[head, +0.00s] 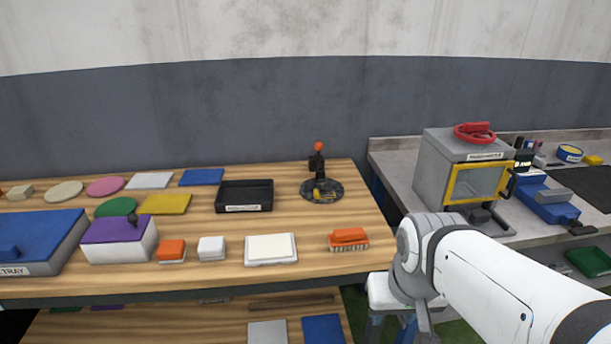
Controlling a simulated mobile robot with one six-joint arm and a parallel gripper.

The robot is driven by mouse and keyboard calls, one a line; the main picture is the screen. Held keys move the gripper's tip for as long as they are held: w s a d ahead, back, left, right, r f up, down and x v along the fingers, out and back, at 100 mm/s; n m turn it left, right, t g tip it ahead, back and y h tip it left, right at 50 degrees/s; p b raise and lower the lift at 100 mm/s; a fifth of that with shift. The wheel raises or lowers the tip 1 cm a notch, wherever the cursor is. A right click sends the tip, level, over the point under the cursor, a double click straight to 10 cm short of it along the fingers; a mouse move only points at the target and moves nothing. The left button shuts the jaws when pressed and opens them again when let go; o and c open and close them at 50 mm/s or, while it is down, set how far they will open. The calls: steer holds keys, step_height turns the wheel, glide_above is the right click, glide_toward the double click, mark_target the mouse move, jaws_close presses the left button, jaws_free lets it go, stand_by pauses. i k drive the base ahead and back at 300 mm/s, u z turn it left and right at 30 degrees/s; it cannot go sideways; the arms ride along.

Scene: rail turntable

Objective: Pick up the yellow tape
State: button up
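My gripper's fingers do not show.
A grey box oven (462,180) with a yellow-framed door and red wheel stands on the counter. A blue device (548,204) is right of it. The wooden table (345,215) holds a black tray (245,197), an orange brush (348,238) and several boxes. A gap separates table and counter.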

mark_target(317, 196)
steer(key=u, duration=0.2)
steer(key=i, duration=1)
